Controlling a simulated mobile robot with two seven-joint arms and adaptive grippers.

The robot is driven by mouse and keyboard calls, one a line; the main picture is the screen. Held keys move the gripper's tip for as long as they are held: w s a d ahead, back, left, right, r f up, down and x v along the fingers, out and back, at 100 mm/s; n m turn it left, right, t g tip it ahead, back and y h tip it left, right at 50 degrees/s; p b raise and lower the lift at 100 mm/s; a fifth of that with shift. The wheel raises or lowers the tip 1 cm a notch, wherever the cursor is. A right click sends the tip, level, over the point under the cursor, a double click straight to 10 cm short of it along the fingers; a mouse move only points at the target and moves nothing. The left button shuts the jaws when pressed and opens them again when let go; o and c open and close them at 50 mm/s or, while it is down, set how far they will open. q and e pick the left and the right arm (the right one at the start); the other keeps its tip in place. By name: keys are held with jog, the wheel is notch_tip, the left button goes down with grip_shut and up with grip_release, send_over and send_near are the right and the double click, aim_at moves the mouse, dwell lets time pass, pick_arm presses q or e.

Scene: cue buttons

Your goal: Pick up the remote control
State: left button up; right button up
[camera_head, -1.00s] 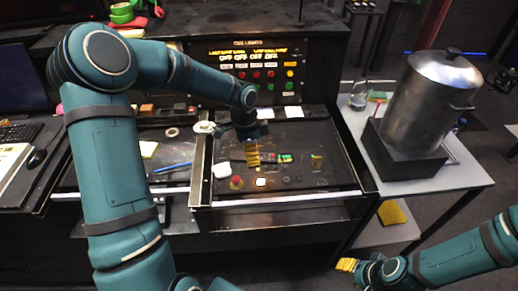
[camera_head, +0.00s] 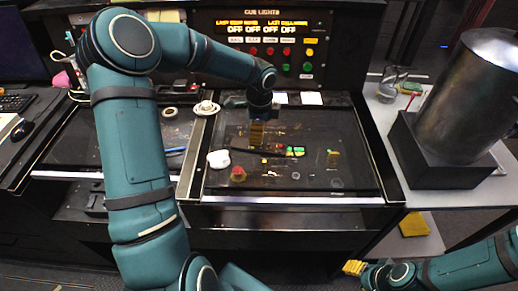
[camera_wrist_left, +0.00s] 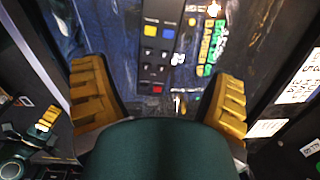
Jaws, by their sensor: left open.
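The remote control (camera_wrist_left: 158,45) is black with blue, yellow, red and grey buttons. In the left wrist view it lies lengthwise between the two yellow fingers of my left gripper (camera_wrist_left: 158,88), with a gap on both sides. In the head view a long dark shape (camera_head: 257,152), which seems to be the remote, lies just below my left gripper (camera_head: 257,138). That gripper is open and empty, pointing down over the dark desk panel (camera_head: 225,178). My right gripper (camera_head: 355,267) is low at the right, away from the panel; its finger gap is unclear.
Green-and-yellow small items (camera_head: 295,151) lie right of the remote. A cup on a saucer (camera_head: 206,107) stands farther back. The cue lights panel (camera_head: 262,45) rises behind. A large metal pot (camera_head: 475,95) stands right.

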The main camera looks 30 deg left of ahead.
aim_at(259, 148)
pick_arm(q)
jog(key=shift+d+f+b, duration=0.25)
jog(key=shift+f+b, duration=0.1)
jog(key=shift+f, duration=1.25)
jog(key=shift+d+f+b, duration=0.2)
jog(key=shift+f+b, duration=0.15)
jog(key=shift+f, duration=1.2)
jog(key=c, duration=1.4)
jog(key=shift+r, duration=0.15)
